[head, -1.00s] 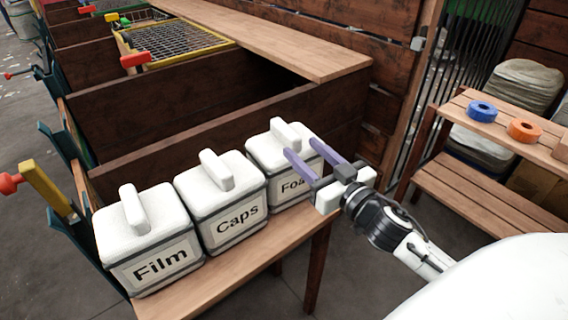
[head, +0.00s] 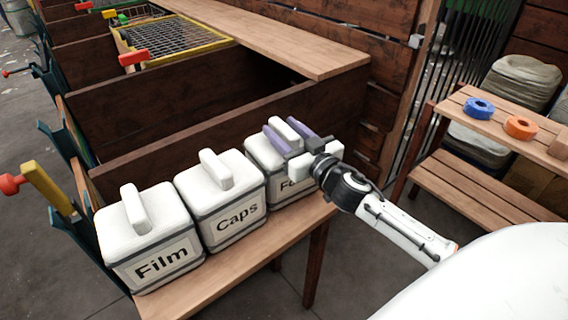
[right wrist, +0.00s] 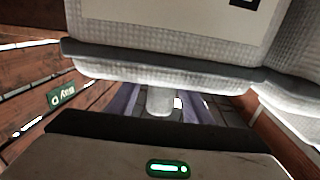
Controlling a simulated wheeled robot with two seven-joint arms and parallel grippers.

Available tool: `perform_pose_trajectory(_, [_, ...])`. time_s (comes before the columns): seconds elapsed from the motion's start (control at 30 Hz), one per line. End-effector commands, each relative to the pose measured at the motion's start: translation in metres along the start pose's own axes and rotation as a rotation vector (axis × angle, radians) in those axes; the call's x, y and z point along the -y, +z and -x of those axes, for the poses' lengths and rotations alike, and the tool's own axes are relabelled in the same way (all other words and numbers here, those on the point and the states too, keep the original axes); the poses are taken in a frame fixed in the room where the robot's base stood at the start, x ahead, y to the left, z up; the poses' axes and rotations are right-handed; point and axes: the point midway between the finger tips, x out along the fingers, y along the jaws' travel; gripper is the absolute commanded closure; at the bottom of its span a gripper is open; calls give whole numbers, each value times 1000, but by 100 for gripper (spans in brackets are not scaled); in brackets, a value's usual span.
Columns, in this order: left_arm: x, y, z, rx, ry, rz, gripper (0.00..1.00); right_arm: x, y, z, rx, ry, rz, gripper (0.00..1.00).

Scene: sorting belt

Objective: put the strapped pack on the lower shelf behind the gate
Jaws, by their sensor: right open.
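Three white packs with dark bands and top handles stand in a row on a wooden bench: Film (head: 150,235), Caps (head: 222,195) and a third (head: 262,160) whose label, beginning "Fo", is partly covered. My right gripper (head: 287,136) is over this third pack, open, with its purple fingers on either side of the handle. In the right wrist view the handle (right wrist: 160,100) lies between the fingers; contact cannot be told. The lower shelf (head: 485,188) is on the wooden stand at the right, near the barred gate (head: 452,75). My left gripper is not in view.
A blue ring (head: 479,108), an orange ring (head: 520,127) and a wooden block (head: 559,145) lie on the stand's upper shelf. Grey sacks (head: 524,83) are stacked behind. The lower shelf's visible front part is bare. A wooden wall (head: 210,125) stands behind the packs.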

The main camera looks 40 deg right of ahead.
Motion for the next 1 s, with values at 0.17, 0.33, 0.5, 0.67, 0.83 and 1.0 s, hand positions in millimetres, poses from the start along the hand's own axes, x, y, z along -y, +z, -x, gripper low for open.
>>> perform_pose_trajectory(0.17, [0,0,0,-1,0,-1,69,0,0,0,0,0,0,77])
perform_pose_trajectory(0.33, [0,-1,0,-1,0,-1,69,0,0,0,0,0,0,100])
perform_pose_trajectory(0.5, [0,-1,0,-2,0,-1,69,0,0,0,0,0,0,100])
perform_pose_trajectory(0.67, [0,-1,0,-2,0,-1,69,0,0,0,0,0,0,100])
perform_pose_trajectory(0.83, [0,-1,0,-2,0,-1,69,0,0,0,0,0,0,100])
perform_pose_trajectory(1.0, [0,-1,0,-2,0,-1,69,0,0,0,0,0,0,100])
